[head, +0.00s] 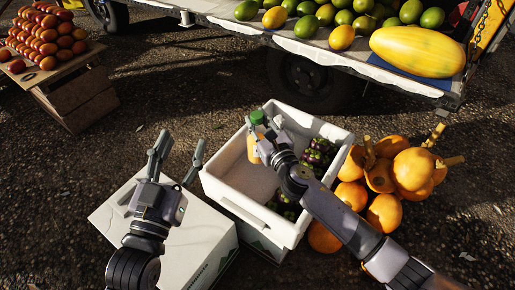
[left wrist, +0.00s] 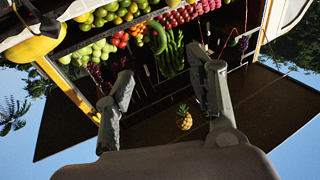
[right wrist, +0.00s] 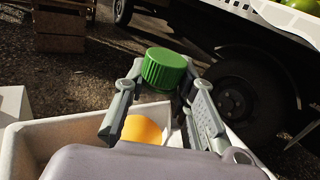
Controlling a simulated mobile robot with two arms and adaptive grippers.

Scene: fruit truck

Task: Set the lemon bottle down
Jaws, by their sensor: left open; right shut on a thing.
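The lemon bottle has a green cap and a yellow-orange body (head: 254,148). It is held upright at the upper left part of the white crate (head: 221,190). My right gripper (head: 264,137) is shut on it. In the right wrist view the green cap (right wrist: 165,68) stands up between the fingers, with the orange body (right wrist: 142,130) below. The bottle's base is hidden, so I cannot tell whether it touches the crate floor. My left gripper (head: 178,158) is open and empty above the white carton left of the crate; it also shows in the left wrist view (left wrist: 160,85).
Dark purple fruits (head: 318,155) lie along the crate's right side; its left part looks bare. A closed white carton (head: 205,240) stands left of the crate. Orange fruits (head: 385,180) are piled to the right. The truck bed (head: 350,58) with green fruit and its wheel are behind.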

